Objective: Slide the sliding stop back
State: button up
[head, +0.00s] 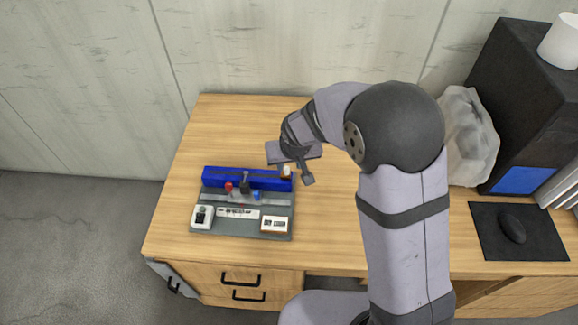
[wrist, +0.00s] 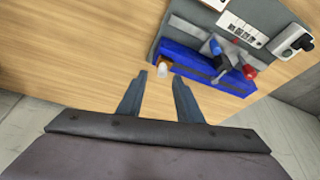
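A grey fixture board (head: 211,222) lies on the desk and carries a long blue rail (head: 215,176) along its far side. A dark upright piece (head: 245,183) stands at the rail's middle, between a red knob (head: 229,186) and a blue knob (head: 256,195). A small white-and-orange piece (head: 286,171) sits at the rail's right end; it also shows in the wrist view (wrist: 163,68). I cannot tell for certain which piece is the sliding stop. My gripper (wrist: 159,80) is open and empty, its fingertips near the white-and-orange piece in the wrist view, without clear contact.
The board also holds a white device (head: 203,216) at front left, a labelled strip (head: 238,213) and a white-and-brown block (head: 274,225) at front right. The desk (head: 180,165) is clear around the board. A mouse (head: 511,228) on a black mat and a dark cabinet are far right.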

jog(key=shift+v, duration=1.7)
jog(key=s+d+f+n+g+h, duration=0.1)
jog(key=s+d+f+g, duration=0.15)
jog(key=s, duration=0.35)
jog(key=s+d+f+g, duration=0.1)
jog(key=s+d, duration=0.2)
jog(key=s, duration=0.3)
jog(key=s+d+f+n+g+h, duration=0.1)
jog(key=s+d+g, duration=0.15)
jog(key=s, duration=0.35)
jog(key=s+d+r+m+t, duration=0.1)
jog(key=s+d+r+m, duration=0.2)
jog(key=d, duration=0.7)
jog(key=shift+r+m+t+y, duration=0.3)
jog(key=shift+r+m+y, duration=0.1)
jog(key=shift+r+m, duration=0.5)
jog(key=shift+f, duration=0.1)
dwell(0.9)
